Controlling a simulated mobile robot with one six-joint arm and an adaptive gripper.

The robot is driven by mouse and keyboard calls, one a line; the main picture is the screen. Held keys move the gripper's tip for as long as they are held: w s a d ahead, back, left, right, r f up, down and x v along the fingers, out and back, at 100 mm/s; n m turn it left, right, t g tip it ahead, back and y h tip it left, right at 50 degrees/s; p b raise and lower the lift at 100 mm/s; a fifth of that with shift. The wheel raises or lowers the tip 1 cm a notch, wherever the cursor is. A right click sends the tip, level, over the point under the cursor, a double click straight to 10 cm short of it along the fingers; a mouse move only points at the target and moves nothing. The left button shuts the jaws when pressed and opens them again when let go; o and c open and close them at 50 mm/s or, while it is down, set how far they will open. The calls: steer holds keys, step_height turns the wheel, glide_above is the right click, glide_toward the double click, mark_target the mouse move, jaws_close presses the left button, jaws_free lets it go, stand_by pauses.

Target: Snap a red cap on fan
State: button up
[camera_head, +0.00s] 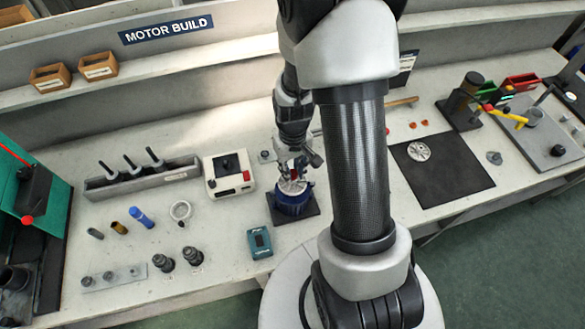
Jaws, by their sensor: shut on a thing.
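My gripper (293,176) points down over the blue motor (291,207) on its dark square base. It is shut on a small red thing, which looks like the red cap (295,173). A pale fan (287,187) shows on top of the motor, just under my fingertips. The fingers partly cover the fan and cap, so I cannot tell whether the cap touches the fan. Another pale finned disc (419,151) lies on the black mat (458,180) at the right. Two small orange-red pieces (418,124) lie behind that mat.
A white box with a red button (228,176) and a grey tool rack (105,186) stand left of the motor. A teal device (259,242) lies close in front. Several cylindrical parts (141,217) stand farther left. My arm hides the bench right of the motor.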

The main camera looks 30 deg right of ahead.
mark_target(293, 173)
steer(key=shift+f+b, duration=0.75)
steer(key=shift+f, duration=0.1)
stand_by(2.0)
steer(key=o, duration=0.7)
steer(key=shift+o, duration=0.3)
steer(key=shift+o, duration=1)
steer(key=shift+r, duration=0.15)
steer(key=shift+r+p, duration=1.95)
steer(key=shift+r, duration=0.5)
